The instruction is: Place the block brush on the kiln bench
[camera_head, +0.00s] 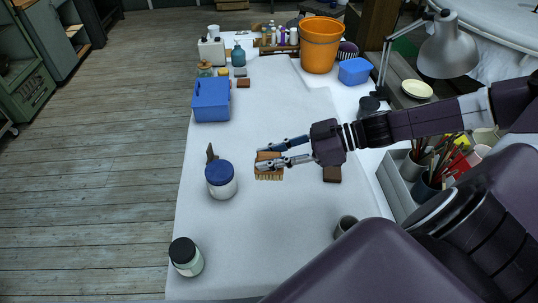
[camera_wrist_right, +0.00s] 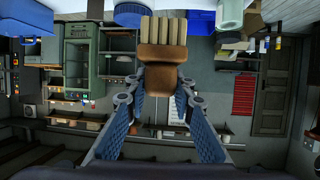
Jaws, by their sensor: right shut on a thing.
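The block brush (camera_head: 269,169) has a brown wooden block and pale bristles that point down. My right gripper (camera_head: 279,153) is shut on its block, with blue finger pads on either side. In the right wrist view the brush (camera_wrist_right: 161,50) sits between the tips of the right gripper (camera_wrist_right: 161,88). The brush is over the middle of a white-covered table (camera_head: 290,235); I cannot tell whether its bristles touch the cloth. My left gripper is not in view. I cannot tell which surface is the kiln bench.
A blue-lidded jar (camera_head: 221,180) stands just left of the brush, and a dark-lidded jar (camera_head: 186,256) nearer the front. A blue caddy (camera_head: 211,100), orange bucket (camera_head: 320,45) and blue tub (camera_head: 354,71) stand farther back. A metal cup (camera_head: 345,226) is front right. The front middle is clear.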

